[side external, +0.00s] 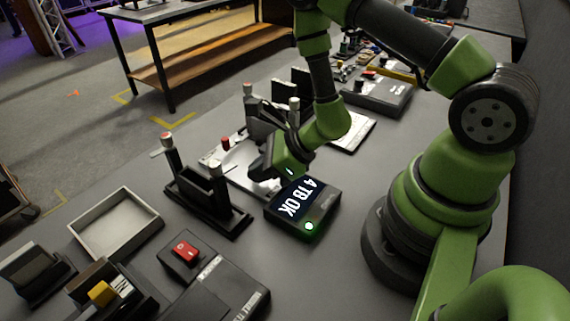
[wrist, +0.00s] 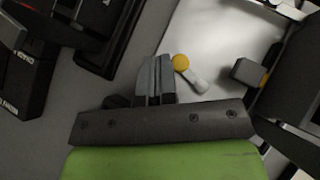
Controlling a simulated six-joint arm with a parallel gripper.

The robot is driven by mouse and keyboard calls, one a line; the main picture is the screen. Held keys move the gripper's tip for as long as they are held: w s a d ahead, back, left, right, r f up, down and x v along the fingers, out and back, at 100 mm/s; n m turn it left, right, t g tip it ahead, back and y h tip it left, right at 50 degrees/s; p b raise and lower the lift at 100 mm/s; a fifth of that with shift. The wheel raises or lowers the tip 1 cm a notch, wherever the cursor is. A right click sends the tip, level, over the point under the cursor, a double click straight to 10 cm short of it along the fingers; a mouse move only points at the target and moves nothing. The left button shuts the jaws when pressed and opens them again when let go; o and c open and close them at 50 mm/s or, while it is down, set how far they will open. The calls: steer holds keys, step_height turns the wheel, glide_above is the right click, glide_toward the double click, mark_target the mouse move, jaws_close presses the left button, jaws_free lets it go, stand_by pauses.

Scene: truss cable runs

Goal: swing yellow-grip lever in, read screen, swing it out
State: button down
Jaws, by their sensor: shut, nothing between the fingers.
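My gripper (wrist: 153,80) is shut and empty in the wrist view. Its fingertips are just left of the lever's round yellow grip (wrist: 181,63); whether they touch it I cannot tell. In the side external view my gripper (side external: 262,170) is low beside the screen box, and the yellow grip is hidden there. A green light (side external: 309,226) glows on the same box.
A grey tray (side external: 117,225), a red switch (side external: 185,249) and a yellow block (side external: 102,294) lie nearer the camera. A grey block (wrist: 247,73) is right of the lever.

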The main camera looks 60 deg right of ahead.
steer(key=shift+d, duration=0.15)
stand_by(0.7)
steer(key=shift+d, duration=0.75)
steer(key=shift+w+r, duration=0.15)
step_height(320, 180, up, 10)
steer(key=s+a, duration=0.1)
steer(key=shift+a+n+y, duration=0.25)
steer(key=shift+n+y, duration=0.05)
